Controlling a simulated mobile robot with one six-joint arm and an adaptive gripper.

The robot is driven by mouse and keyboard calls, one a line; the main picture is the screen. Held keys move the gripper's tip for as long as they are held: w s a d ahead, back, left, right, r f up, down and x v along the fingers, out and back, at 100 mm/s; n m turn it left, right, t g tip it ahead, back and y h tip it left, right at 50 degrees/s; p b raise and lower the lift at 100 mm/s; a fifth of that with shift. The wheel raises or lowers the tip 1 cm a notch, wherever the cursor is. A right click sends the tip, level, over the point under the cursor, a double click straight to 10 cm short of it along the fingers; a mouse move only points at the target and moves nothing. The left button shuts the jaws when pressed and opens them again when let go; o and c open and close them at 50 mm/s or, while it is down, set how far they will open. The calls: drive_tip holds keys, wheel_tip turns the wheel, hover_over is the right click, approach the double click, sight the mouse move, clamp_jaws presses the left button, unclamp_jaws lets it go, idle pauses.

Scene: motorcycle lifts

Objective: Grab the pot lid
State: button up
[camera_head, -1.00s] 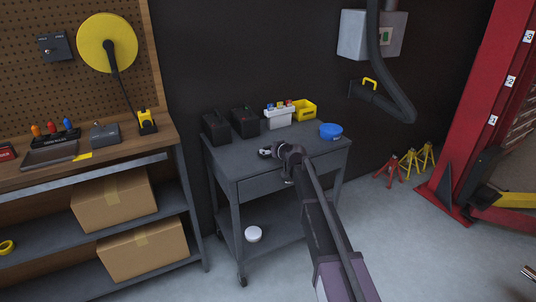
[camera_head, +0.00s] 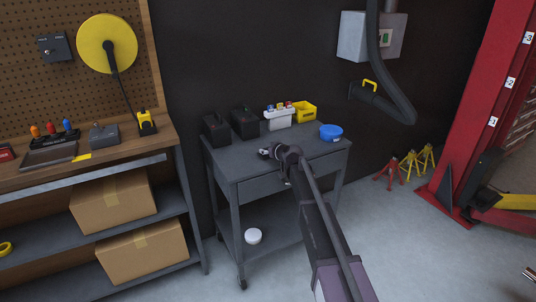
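My gripper (camera_head: 266,153) is at the left part of the grey cart's top (camera_head: 231,163), low over or at the surface. It is small and mostly hidden by my wrist, so its fingers and anything between them cannot be made out. I cannot clearly identify a pot lid. A blue round item (camera_head: 330,131), like a bowl or lid, lies on the right of the cart top, apart from my gripper. A white round item (camera_head: 253,236) lies on the cart's lower shelf, well below my gripper.
Two black boxes (camera_head: 216,127) (camera_head: 244,122), a white caddy (camera_head: 278,119) and a yellow bin (camera_head: 304,111) line the cart's back edge. A workbench (camera_head: 125,145) stands left. Jack stands (camera_head: 410,163) and a red lift post (camera_head: 468,130) are right. The cart top's front is partly clear.

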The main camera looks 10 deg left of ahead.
drive_tip(key=c, duration=0.4)
drive_tip(key=shift+o, duration=0.2)
drive_tip(key=shift+r, duration=0.1)
drive_tip(key=shift+r+p, duration=1)
drive_tip(key=shift+p, duration=0.1)
drive_tip(key=shift+r+p, duration=0.8)
drive_tip(key=shift+p, duration=0.05)
drive_tip(key=s+d+r+p, duration=0.1)
drive_tip(key=s+d, duration=0.8)
drive_tip(key=s, duration=0.4)
drive_tip(key=shift+s, duration=0.15)
drive_tip(key=shift+r, duration=0.2)
